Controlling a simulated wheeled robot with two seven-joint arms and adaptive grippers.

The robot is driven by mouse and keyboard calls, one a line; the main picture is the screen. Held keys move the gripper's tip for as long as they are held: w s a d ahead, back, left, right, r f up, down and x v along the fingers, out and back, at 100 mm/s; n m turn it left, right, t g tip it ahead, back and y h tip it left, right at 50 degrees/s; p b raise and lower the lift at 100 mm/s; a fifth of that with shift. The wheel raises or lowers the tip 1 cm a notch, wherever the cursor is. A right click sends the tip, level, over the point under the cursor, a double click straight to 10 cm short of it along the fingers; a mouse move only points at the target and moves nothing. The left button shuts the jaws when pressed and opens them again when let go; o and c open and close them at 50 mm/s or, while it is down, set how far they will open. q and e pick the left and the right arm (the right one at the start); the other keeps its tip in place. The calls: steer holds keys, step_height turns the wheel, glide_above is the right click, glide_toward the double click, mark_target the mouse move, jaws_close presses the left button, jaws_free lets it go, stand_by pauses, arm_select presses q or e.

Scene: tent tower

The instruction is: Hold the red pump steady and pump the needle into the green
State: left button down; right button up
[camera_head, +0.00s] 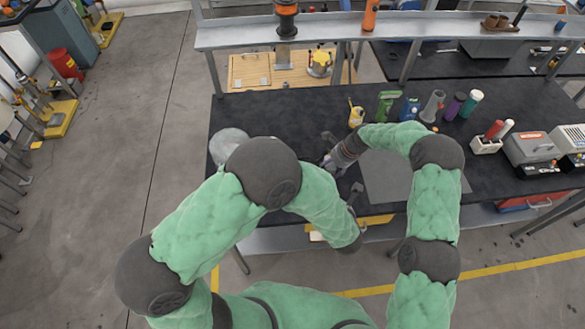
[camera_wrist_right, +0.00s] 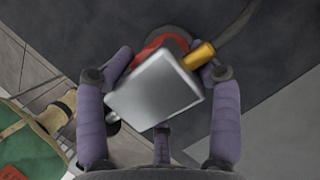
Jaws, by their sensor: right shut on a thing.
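In the right wrist view, my right gripper (camera_wrist_right: 160,82) has its purple-grey fingers closed around the sides of the pump. The pump shows as a silver block (camera_wrist_right: 152,95) with a round red part (camera_wrist_right: 165,44) behind it and a brass fitting (camera_wrist_right: 198,56). A dark hose (camera_wrist_right: 238,28) runs to the upper right. In the head view, my right gripper (camera_head: 330,158) is low over the black table and the pump is mostly hidden. My left gripper (camera_head: 355,193) shows only as small dark parts beside the forearm. A green thing with a red mark (camera_wrist_right: 20,145) is at lower left; I cannot make out a needle.
The black table (camera_head: 270,115) carries a round pale disc (camera_head: 229,143) at left. A yellow item (camera_head: 356,116), a green bottle (camera_head: 387,103) and several cylinders stand at the back. A metal shelf (camera_head: 240,36) spans above the back.

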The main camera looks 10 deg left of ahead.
steer(key=shift+s+f, duration=0.15)
steer(key=shift+f, duration=0.1)
steer(key=o, duration=1.7)
steer(key=shift+w, duration=0.2)
steer(key=shift+c, duration=0.2)
steer(key=shift+r, duration=0.1)
